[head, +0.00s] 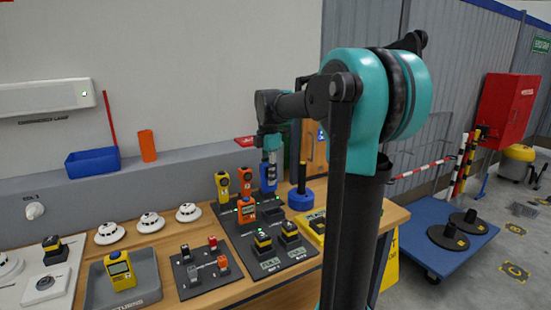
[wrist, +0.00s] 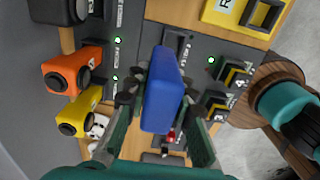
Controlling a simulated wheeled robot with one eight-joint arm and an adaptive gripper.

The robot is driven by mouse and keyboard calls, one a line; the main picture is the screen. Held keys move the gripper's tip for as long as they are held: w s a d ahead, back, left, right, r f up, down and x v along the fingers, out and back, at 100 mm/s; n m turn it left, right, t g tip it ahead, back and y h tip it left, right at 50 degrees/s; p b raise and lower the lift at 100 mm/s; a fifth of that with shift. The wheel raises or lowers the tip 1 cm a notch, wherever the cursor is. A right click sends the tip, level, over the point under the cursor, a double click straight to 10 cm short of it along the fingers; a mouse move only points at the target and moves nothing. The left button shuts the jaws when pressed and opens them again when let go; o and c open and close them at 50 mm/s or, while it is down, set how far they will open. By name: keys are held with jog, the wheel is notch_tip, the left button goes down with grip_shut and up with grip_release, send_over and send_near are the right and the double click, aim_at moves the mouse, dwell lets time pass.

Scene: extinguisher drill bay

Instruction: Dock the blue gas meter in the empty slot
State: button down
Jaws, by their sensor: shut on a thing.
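The blue gas meter (head: 268,178) is upright between my gripper's fingers, above the back of the dark docking board (head: 240,240). In the wrist view the blue meter (wrist: 162,92) fills the middle, with a finger on each side. My gripper (head: 269,160) points down, shut on the meter; it also shows in the wrist view (wrist: 160,100). A dark, bare slot (wrist: 177,45) shows beside the meter in the wrist view. Whether the meter touches the board is unclear; its underside is hidden.
Black-and-yellow units (head: 263,243) occupy the front. A blue post (head: 301,197) and yellow tray (head: 315,231) are to the right.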

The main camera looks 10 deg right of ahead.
jog(key=shift+s+d+f, duration=0.2)
jog(key=shift+s+f, duration=0.15)
jog(key=shift+f, duration=0.75)
jog(key=shift+s+d+f, duration=0.15)
jog(key=shift+s+f, duration=0.2)
jog(key=shift+f, duration=0.8)
jog(key=shift+s+d+f, duration=0.2)
jog(key=shift+s+f, duration=0.15)
jog(key=shift+f, duration=0.75)
jog(key=shift+f, duration=1.75)
jog(key=c, duration=1.2)
grip_release()
jog(key=shift+o, duration=0.2)
jog(key=shift+o, duration=1.3)
